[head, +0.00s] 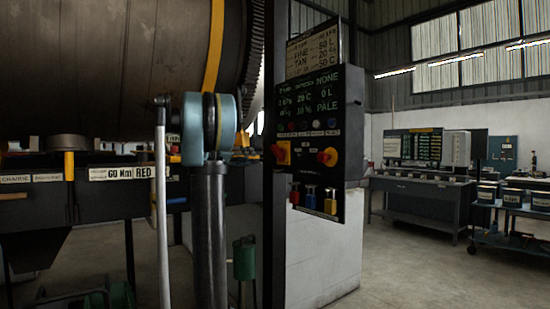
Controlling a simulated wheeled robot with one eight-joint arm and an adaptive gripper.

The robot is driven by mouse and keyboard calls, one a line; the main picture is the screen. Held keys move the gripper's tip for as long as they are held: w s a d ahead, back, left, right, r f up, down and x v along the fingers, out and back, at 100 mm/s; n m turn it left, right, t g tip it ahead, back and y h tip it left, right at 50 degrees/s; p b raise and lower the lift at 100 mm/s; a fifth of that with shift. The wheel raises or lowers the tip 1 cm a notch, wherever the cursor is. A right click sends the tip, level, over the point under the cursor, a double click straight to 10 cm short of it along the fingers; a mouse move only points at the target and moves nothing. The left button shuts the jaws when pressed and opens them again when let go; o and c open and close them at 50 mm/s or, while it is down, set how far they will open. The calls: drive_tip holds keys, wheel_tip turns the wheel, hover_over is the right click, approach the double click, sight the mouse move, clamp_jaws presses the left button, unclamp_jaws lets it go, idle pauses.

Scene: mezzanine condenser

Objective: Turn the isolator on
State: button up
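A black control panel (306,130) stands right of centre in the head view, on the face of a pillar. Two red rotary handles sit low on it. The left handle (278,152) is on a yellow square plate. The right handle (327,156) is red with yellow around it. The labels are too small to read, so I cannot tell which one is the isolator or its position. My gripper is not in view. A blue-grey joint on a dark upright link, which seems to be my arm, stands left of the panel, apart from it in the picture.
Small buttons (305,124) and coloured levers (310,197) sit above and below the handles. A large drum (110,65) with a yellow band fills the upper left. A workbench (420,190) and a blue trolley (510,240) stand at right. Open floor lies between pillar and bench.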

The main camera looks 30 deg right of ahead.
sight(275, 154)
drive_tip(key=shift+h, duration=0.3)
drive_tip(key=w+d, duration=0.1)
drive_tip(key=d, duration=1.1)
drive_tip(key=w+d+r, duration=0.1)
drive_tip(key=d, duration=0.5)
drive_tip(key=shift+w, duration=0.35)
clamp_jaws()
